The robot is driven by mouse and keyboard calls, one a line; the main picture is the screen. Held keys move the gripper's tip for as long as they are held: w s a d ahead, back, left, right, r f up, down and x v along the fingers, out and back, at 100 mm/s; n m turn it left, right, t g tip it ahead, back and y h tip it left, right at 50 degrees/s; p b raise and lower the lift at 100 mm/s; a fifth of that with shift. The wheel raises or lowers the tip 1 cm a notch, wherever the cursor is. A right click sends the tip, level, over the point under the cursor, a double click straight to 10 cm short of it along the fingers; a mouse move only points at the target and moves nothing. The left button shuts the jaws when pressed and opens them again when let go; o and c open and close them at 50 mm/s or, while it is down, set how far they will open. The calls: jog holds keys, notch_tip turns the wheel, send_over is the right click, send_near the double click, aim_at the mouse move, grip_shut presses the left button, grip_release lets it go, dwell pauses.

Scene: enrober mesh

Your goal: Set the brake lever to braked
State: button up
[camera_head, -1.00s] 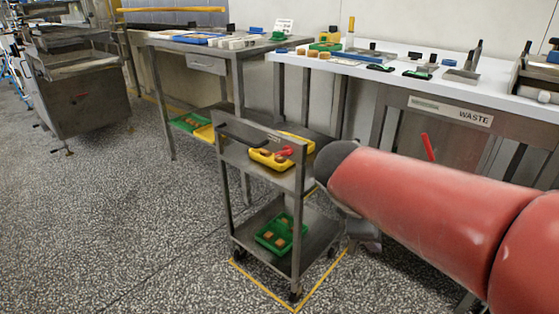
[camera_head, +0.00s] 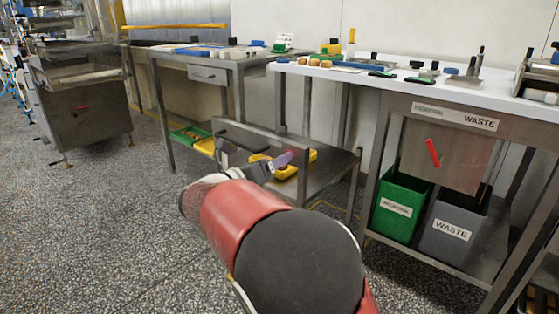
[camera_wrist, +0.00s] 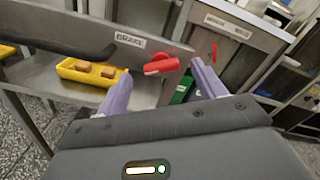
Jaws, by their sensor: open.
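The red brake lever (camera_wrist: 161,65) is on the grey metal cart (camera_wrist: 60,92) in the wrist view, beside a plate marked BRAKE (camera_wrist: 130,40). The lever lies sideways in the picture. My gripper (camera_wrist: 160,71) is open, with its two pale purple fingers apart. The lever appears in the gap between the fingertips; I cannot tell whether they touch it. In the head view my gripper (camera_head: 279,160) is at the cart's upper end, and it and my arm hide the lever and much of the cart.
A yellow tray (camera_wrist: 85,78) with brown blocks sits on the cart, left of the lever. A table marked WASTE (camera_head: 470,118) stands to the right, with a red handle (camera_head: 432,152) and green (camera_head: 400,205) and grey (camera_head: 452,228) bins. Open floor lies left.

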jog(key=shift+x, duration=1.6)
jog(key=shift+c, duration=0.4)
jog(key=c, duration=0.9)
